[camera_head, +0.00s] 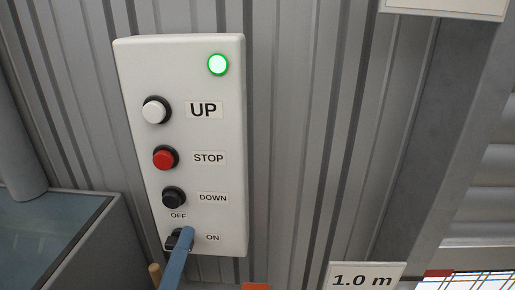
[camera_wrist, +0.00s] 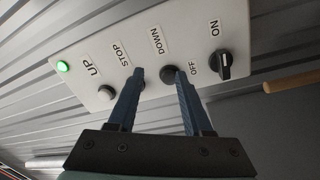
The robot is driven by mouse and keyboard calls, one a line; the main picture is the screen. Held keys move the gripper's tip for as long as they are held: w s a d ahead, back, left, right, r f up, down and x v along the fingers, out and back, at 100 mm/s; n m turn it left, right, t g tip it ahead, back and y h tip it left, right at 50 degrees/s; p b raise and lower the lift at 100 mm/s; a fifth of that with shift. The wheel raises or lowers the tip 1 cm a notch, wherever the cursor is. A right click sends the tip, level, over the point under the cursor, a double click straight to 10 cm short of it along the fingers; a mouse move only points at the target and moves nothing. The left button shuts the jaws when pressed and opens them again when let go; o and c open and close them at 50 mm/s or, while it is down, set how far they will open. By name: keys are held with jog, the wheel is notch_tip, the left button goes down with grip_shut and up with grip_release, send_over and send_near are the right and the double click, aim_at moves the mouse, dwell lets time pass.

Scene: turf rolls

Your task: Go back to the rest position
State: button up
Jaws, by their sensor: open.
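The white control panel (camera_head: 236,130) hangs on the ribbed wall, with a lit green lamp (camera_head: 217,65) at its top. Below it are the white UP button (camera_head: 155,110), red STOP button (camera_head: 164,157), black DOWN button (camera_head: 173,197) and a black OFF/ON knob (camera_head: 174,240). A blue finger of my gripper partly hides the knob in the head view. In the wrist view my gripper (camera_wrist: 159,75) is open and empty, its fingertips before the panel. The DOWN button (camera_wrist: 168,74) shows between them; the left finger hides STOP. The knob (camera_wrist: 226,66) stands right of the fingers. Contact is unclear.
A blue-topped grey box (camera_head: 60,235) stands left of the panel. A wooden rod (camera_wrist: 285,84) shows to the right in the wrist view. A "1.0 m" sign (camera_head: 362,277) is at lower right, beside a grey post (camera_head: 437,120). The wall right of the panel is bare.

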jog(key=w+d+r+m+t+p, duration=0.1)
jog(key=d+r+m, duration=0.15)
jog(key=r, duration=0.45)
jog(key=w+d+r+m+t, duration=0.1)
jog(key=w+d+r+m, duration=0.15)
jog(key=r, duration=0.45)
jog(key=s+d+r+m+t+p, duration=0.1)
jog(key=s+d+r+m+t, duration=0.2)
jog(key=r, duration=0.9)
jog(key=s+d+r+m+t+y+p, duration=0.1)
jog(key=s+d+r+m+t, duration=0.2)
jog(key=r, duration=0.9)
jog(key=shift+s+d+m+p, duration=0.4)
jog(key=shift+s+m, duration=0.2)
jog(key=shift+s, duration=0.45)
jog(key=shift+d, duration=0.1)
